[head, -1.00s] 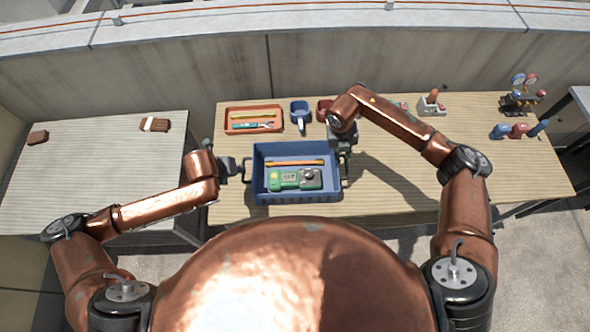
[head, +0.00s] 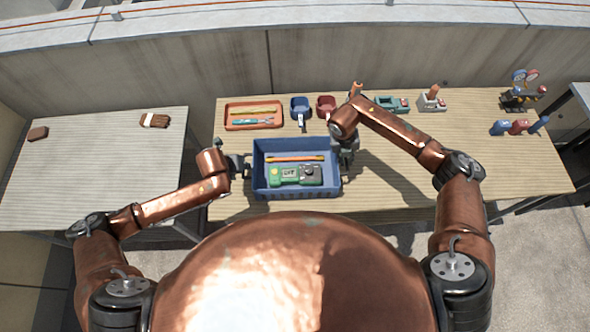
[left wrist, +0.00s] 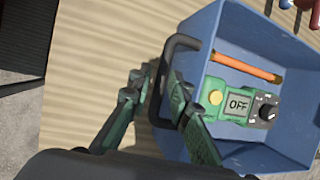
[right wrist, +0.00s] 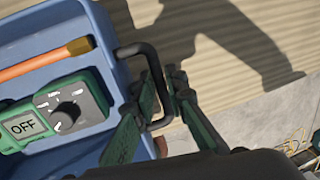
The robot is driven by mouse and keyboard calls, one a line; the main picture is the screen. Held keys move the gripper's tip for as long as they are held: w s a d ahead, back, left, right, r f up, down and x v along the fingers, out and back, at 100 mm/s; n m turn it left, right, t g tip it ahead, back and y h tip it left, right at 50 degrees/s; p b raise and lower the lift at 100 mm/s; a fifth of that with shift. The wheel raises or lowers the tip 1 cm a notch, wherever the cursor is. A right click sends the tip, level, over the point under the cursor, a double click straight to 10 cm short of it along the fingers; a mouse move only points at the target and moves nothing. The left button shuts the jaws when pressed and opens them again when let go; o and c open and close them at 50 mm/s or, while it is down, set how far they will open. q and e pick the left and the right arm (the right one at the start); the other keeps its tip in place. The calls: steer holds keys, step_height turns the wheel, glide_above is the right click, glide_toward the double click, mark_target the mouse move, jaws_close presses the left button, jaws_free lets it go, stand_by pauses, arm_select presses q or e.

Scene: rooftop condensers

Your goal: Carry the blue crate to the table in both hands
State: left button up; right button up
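The blue crate (head: 296,194) rests level on the middle table (head: 440,180), near its front edge. It holds a green meter (head: 297,175) reading OFF and an orange stick (head: 296,158). My left gripper (left wrist: 158,92) is at the left side of the crate, its fingers closed in on either side of the dark handle (left wrist: 184,42). My right gripper (right wrist: 163,88) is at the right side, its fingers closed in around the other dark handle (right wrist: 140,50). In the head view the forearms and gripper bodies partly hide both handles.
Gauges (head: 524,88) and small tools stand at the right. The left table (head: 90,170), across a gap, is mostly bare, with a brown block (head: 38,133) and a brush (head: 154,120).

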arm_select(q)
steer(key=shift+w+d+f, duration=0.1)
steer(key=shift+w+f, duration=0.05)
steer(key=shift+f, duration=0.2)
steer(key=shift+c, duration=0.3)
jaws_close()
steer(key=shift+w+r, duration=0.1)
steer(key=shift+r, duration=0.05)
